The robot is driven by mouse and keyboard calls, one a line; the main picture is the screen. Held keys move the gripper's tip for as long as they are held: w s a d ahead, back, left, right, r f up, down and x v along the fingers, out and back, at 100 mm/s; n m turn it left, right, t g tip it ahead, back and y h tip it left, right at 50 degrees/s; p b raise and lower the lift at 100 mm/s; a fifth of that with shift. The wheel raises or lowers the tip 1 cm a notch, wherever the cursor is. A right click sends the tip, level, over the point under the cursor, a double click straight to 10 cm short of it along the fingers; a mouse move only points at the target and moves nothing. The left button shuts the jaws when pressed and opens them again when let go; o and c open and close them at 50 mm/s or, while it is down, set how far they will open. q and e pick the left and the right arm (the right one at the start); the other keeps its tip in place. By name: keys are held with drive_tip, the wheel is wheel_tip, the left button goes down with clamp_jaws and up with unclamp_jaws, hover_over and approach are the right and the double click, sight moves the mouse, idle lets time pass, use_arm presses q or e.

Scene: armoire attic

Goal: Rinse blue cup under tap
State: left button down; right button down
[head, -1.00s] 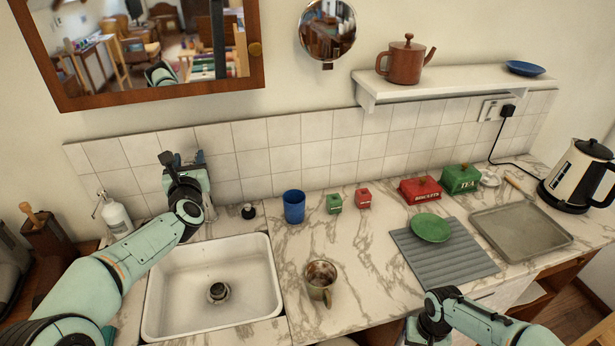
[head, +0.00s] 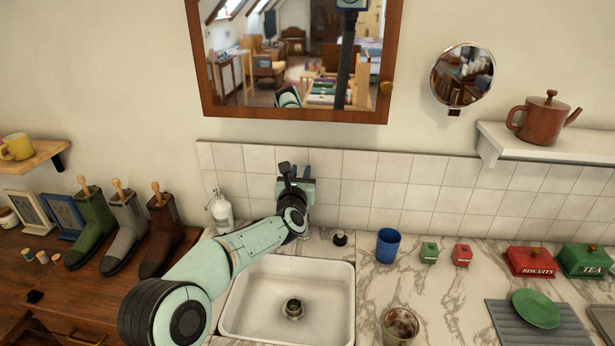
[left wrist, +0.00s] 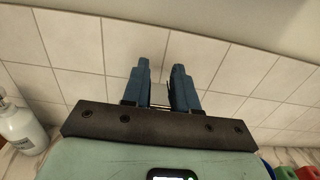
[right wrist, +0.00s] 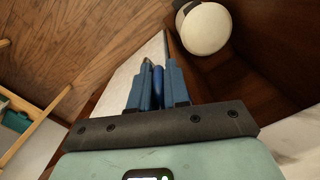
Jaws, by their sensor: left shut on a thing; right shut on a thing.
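The blue cup (head: 388,245) stands upright on the marble counter, right of the white sink (head: 343,305). My left gripper (head: 296,172) is at the tiled wall behind the sink. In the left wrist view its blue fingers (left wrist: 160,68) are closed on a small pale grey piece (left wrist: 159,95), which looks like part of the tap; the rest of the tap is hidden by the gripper. My right gripper (right wrist: 158,65) shows only in the right wrist view, low beside brown wood. It is shut on a thin dark blue thing (right wrist: 157,88) that I cannot identify.
A brown mug (head: 400,325) stands near the sink's right side. Green (head: 429,252) and red (head: 462,255) small boxes sit beside the cup. A soap bottle (head: 222,212) and a black stopper (head: 340,238) are behind the sink. A wooden mirror cabinet (head: 293,112) hangs above.

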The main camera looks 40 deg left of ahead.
use_arm(q)
drive_tip(key=shift+s+d+f+t+b, duration=0.1)
drive_tip(key=shift+f+t+b, duration=0.3)
drive_tip(key=shift+b, duration=2.2)
drive_tip(key=shift+r, duration=0.1)
drive_tip(key=c, duration=1)
unclamp_jaws()
drive_tip(key=shift+o, duration=0.2)
drive_tip(key=shift+s, duration=0.1)
drive_tip(key=shift+s+d, duration=0.2)
drive_tip(key=shift+s, duration=0.15)
drive_tip(key=b+v, duration=0.3)
drive_tip(key=v, duration=0.7)
drive_tip(key=shift+d+b, duration=0.15)
drive_tip(key=shift+b, duration=0.25)
drive_tip(key=shift+s+d, duration=0.2)
drive_tip(key=shift+s, duration=0.2)
